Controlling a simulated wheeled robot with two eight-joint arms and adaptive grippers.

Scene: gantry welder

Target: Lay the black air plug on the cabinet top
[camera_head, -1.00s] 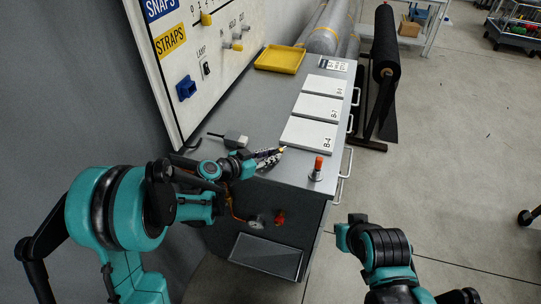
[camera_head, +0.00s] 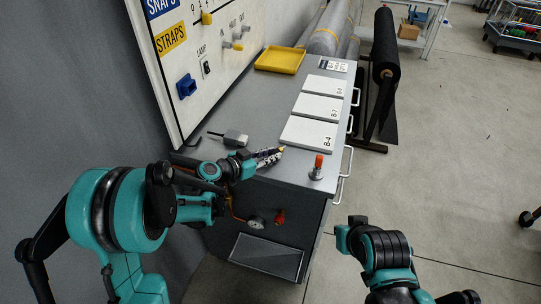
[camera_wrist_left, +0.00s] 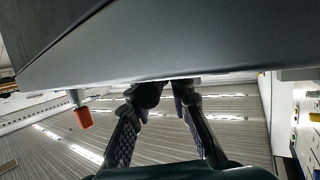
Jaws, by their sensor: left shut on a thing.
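My left gripper (camera_head: 274,154) is over the near end of the grey cabinet top (camera_head: 262,110) in the head view. In the left wrist view its two fingers (camera_wrist_left: 163,95) are closed in around a dark rounded piece, which I take for the black air plug (camera_wrist_left: 149,95). The plug is mostly hidden by the fingers in the head view. It is close to the cabinet surface, but I cannot tell whether it touches. My right arm is at the lower right, and its gripper does not show.
An orange-capped metal fitting (camera_head: 317,168) stands at the near right corner; its cap also shows in the left wrist view (camera_wrist_left: 83,118). A grey block with a rod (camera_head: 235,139) lies left of the gripper. White panels (camera_head: 308,133) and a yellow tray (camera_head: 280,59) lie farther back.

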